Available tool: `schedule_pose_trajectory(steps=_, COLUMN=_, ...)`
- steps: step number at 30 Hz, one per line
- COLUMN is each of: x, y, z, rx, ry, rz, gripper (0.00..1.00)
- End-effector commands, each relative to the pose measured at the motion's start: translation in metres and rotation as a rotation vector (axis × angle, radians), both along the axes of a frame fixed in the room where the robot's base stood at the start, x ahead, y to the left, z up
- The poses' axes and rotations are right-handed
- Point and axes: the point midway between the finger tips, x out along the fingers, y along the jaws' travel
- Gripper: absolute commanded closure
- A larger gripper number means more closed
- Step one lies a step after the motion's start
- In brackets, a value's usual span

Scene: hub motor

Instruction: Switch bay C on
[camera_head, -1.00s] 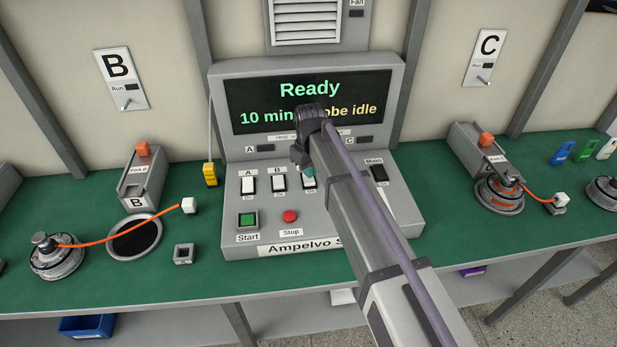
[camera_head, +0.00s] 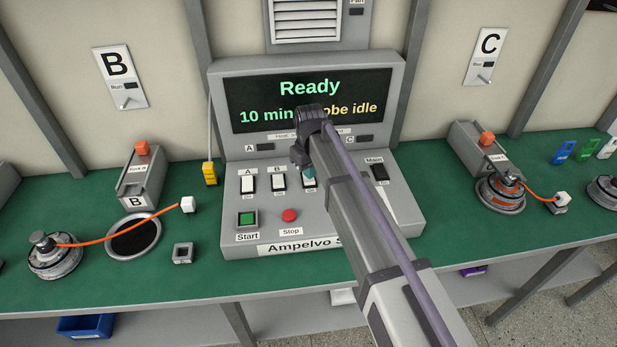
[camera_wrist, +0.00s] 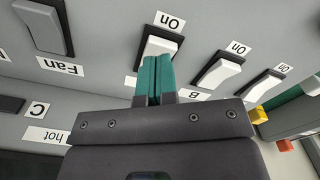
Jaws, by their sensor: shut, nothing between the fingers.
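The console (camera_head: 235,160) has a row of white rocker switches. Switch A (camera_head: 248,184) and switch B (camera_head: 278,182) show plainly in the head view. The third switch, in bay C's place in the row, is mostly hidden there behind my gripper (camera_head: 309,174). In the wrist view this third switch (camera_wrist: 160,47) shows its white rocker and its "On" label, with its letter label covered. My gripper's teal fingers (camera_wrist: 154,75) are shut and empty and overlap the near end of this rocker. I cannot tell whether they touch it. Switch B also shows in the wrist view (camera_wrist: 217,73).
The green Start button (camera_head: 247,219) and red Stop button (camera_head: 289,215) are below. The screen (camera_head: 310,97) reads "Ready". Wall plate C (camera_head: 485,57) is at right.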

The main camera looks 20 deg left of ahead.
Motion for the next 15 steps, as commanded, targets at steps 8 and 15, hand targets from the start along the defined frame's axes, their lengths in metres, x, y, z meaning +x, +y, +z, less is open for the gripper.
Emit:
schedule_pose_trajectory(steps=8, x=0.0000, y=0.0000, z=-0.0051, rx=0.000, ry=0.000, rz=0.000, gripper=1.00)
schedule_pose_trajectory(steps=15, x=0.0000, y=0.0000, z=-0.0087, rx=0.000, ry=0.000, rz=0.000, gripper=1.00)
